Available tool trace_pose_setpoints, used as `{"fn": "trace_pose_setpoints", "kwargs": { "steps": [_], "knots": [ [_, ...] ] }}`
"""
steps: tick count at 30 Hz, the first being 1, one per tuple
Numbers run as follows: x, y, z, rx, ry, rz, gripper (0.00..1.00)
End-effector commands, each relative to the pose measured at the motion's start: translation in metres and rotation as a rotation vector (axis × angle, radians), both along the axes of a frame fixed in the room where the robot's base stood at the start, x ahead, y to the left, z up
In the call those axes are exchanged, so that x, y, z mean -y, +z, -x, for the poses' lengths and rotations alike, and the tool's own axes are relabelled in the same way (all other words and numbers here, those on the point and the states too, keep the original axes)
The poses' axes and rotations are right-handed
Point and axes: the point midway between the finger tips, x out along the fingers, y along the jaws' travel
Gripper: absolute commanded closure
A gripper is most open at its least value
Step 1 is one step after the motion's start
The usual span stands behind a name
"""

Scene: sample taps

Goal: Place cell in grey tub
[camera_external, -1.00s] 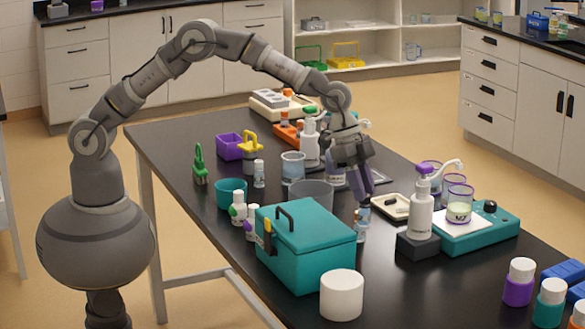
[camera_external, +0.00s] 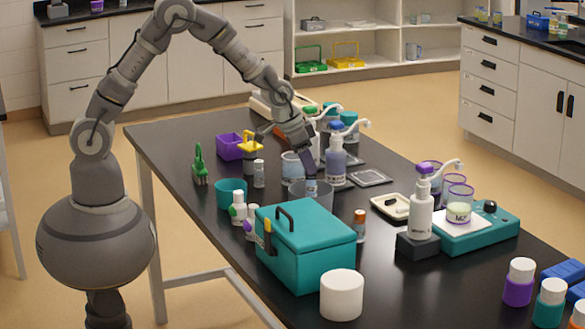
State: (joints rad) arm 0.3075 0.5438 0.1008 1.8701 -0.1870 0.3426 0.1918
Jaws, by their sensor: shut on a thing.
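The grey tub (camera_external: 326,200) is a see-through grey container standing behind the teal cool box, which hides its lower front. My gripper (camera_external: 311,174) points down above the tub, its purple-grey fingers close together. It is shut on a small pale bluish thing (camera_external: 311,187), which appears to be the cell. The cell is at the tub's opening, around rim height. I cannot tell whether it touches the tub's wall or floor.
A teal cool box (camera_external: 310,245) with a handle stands in front of the tub. A clear beaker (camera_external: 292,168) and a blue-topped pump bottle (camera_external: 336,160) stand close behind. An orange-capped vial (camera_external: 360,225) stands to the right. Bare table lies between vial and tub.

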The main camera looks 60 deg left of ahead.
Motion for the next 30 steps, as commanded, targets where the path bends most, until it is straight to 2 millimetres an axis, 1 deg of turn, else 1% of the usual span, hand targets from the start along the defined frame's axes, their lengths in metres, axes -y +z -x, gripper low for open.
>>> {"fn": "trace_pose_setpoints", "kwargs": {
  "steps": [9,11,17,20,21,23,24,30],
  "knots": [
    [0.0,-0.051,0.0,0.0,-0.001,0.0,1.0],
    [0.001,-0.053,0.0,0.001,-0.002,0.0,1.0],
    [0.001,-0.051,0.0,0.002,-0.002,0.001,1.0],
    [0.001,-0.054,0.0,0.001,-0.002,0.0,1.0],
    [0.001,-0.055,0.0,0.001,-0.003,0.0,0.72],
    [0.001,-0.054,0.0,0.001,-0.003,0.0,0.58],
    [0.001,-0.054,0.0,0.001,-0.003,0.0,0.49],
    [0.001,-0.053,0.0,0.001,-0.003,0.0,0.48]
  ]
}}
